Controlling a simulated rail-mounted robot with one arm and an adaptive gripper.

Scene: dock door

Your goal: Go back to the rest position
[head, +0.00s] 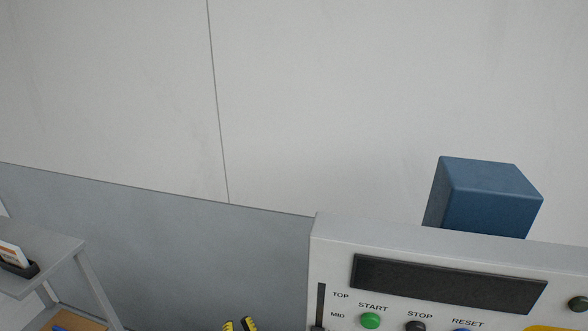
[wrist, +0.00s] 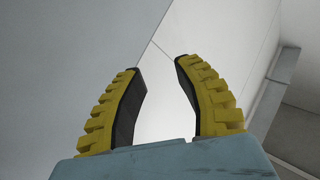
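My gripper (wrist: 157,72) shows in the wrist view with two yellow, ribbed fingers with dark inner pads. The fingers are apart with nothing between them, and a pale wall stands behind. In the head view only the yellow fingertips of my gripper (head: 239,325) show at the bottom edge, left of the control panel. They look apart from each other. The rest of the gripper and most of the arm are out of the head view.
A grey control panel (head: 332,262) with START, STOP and RESET buttons stands at the lower right. A blue box (head: 484,205) shows behind its top edge. A grey shelf (head: 45,252) holding a small dark tray is at the lower left. The wall above is bare.

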